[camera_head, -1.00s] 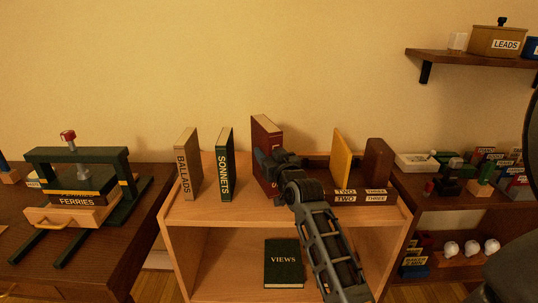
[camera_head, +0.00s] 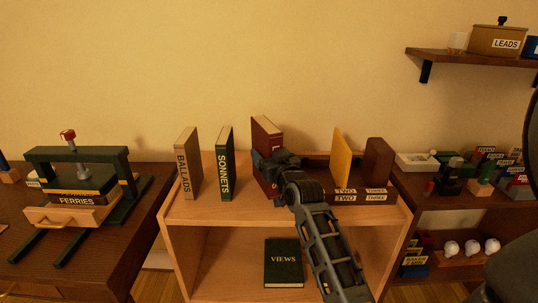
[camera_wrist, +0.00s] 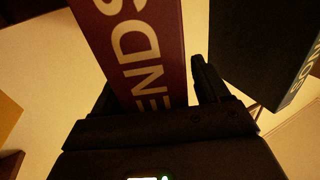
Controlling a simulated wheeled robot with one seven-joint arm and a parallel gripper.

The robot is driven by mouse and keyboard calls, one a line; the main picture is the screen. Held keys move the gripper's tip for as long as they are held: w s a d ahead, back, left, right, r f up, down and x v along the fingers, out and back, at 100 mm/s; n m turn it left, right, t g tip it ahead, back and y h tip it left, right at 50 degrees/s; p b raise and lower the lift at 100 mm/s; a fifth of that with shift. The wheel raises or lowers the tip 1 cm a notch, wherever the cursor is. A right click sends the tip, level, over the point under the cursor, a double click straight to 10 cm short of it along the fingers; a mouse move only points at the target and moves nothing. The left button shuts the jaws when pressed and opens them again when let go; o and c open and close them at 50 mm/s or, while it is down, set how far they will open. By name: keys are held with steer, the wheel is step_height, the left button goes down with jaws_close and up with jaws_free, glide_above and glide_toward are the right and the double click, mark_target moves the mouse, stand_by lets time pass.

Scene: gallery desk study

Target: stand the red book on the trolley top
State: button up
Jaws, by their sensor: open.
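The red book (camera_head: 267,134) stands upright on the wooden trolley top (camera_head: 240,208), near the middle and towards the back. My gripper (camera_head: 262,168) is at its lower front and hides much of its spine. In the wrist view the red book's spine (camera_wrist: 140,50), with white letters ending in "ENDS", lies between the fingers of my gripper (camera_wrist: 155,82). The jaws are open, with a narrow gap between the book and the right finger. The left finger is mostly hidden by the book.
The green SONNETS book (camera_head: 225,165) and tan BALLADS book (camera_head: 188,165) stand to the left. A yellow book (camera_head: 341,158) and brown book (camera_head: 377,163) stand right, behind labels TWO and THREE. The VIEWS book (camera_head: 284,262) is on the lower shelf.

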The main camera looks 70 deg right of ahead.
steer(key=b+v, duration=0.2)
steer(key=v, duration=1)
steer(key=shift+r, duration=0.15)
steer(key=s+a+f+n+t+y, duration=0.1)
steer(key=a+f+y, duration=0.1)
steer(key=a, duration=0.5)
steer(key=s+a+f+n+y, duration=0.1)
steer(key=a+f, duration=0.2)
steer(key=a, duration=0.4)
steer(key=s+a+f+n+t+y, duration=0.1)
steer(key=s+a+f+y, duration=0.1)
steer(key=a, duration=0.5)
steer(key=s+a+r+n+y, duration=0.2)
steer(key=s+a+n+y, duration=0.4)
steer(key=s+a, duration=0.8)
steer(key=shift+s+a+r+y, duration=0.2)
steer(key=shift+s+y, duration=0.3)
steer(key=shift+y, duration=0.4)
